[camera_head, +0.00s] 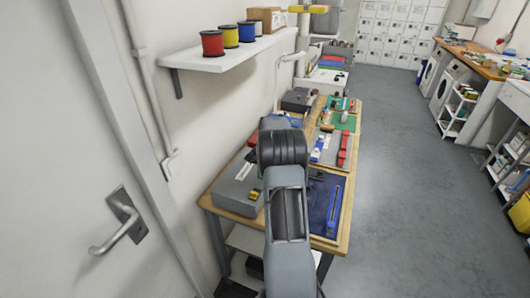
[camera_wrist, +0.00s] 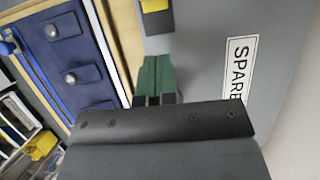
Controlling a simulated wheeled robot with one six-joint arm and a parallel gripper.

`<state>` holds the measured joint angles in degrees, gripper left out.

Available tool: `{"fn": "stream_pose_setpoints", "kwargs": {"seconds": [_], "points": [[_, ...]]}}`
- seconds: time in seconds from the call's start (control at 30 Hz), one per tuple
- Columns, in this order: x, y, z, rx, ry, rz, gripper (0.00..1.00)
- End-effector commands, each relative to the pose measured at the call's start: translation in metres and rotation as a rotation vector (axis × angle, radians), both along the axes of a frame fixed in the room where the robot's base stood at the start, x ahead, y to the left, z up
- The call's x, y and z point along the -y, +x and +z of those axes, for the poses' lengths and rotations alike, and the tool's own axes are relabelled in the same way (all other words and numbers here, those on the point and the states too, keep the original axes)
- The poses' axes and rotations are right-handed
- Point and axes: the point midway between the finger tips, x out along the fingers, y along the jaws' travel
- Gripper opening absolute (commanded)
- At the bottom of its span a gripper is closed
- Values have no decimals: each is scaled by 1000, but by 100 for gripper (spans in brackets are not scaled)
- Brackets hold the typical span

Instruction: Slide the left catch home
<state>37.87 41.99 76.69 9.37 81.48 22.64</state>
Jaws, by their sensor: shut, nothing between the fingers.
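A grey case (camera_head: 232,192) lies on the near left of the wooden bench; its lid, with a white "SPARE" label (camera_wrist: 238,68), fills the right of the wrist view (camera_wrist: 205,50). A yellow catch (camera_head: 253,195) with a dark part sits on the case's front edge; a yellow catch on a dark block is cut off at the top of the wrist view (camera_wrist: 154,5). I cannot tell whether it is the left one. My gripper (camera_wrist: 156,58) is shut and empty, its green fingers over the case's edge, apart from the catch. My arm hides it in the head view.
A dark blue cloth piece (camera_wrist: 75,50) with silver studs lies beside the case. The bench (camera_head: 344,232) holds several trays and tools further back. A shelf (camera_head: 225,57) with spools hangs above left. The floor (camera_head: 400,200) to the right is clear.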

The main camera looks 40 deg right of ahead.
Motion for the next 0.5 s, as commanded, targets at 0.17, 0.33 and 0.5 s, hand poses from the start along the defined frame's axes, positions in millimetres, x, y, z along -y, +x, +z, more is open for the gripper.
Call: {"fn": "stream_pose_setpoints", "kwargs": {"seconds": [0.17, 0.33, 0.5], "points": [[12, 7, 33, 6, -5, 0, 0], [21, 11, 59, 4, -5, -1, 0], [26, 14, 74, 3, -3, 0, 0]]}}
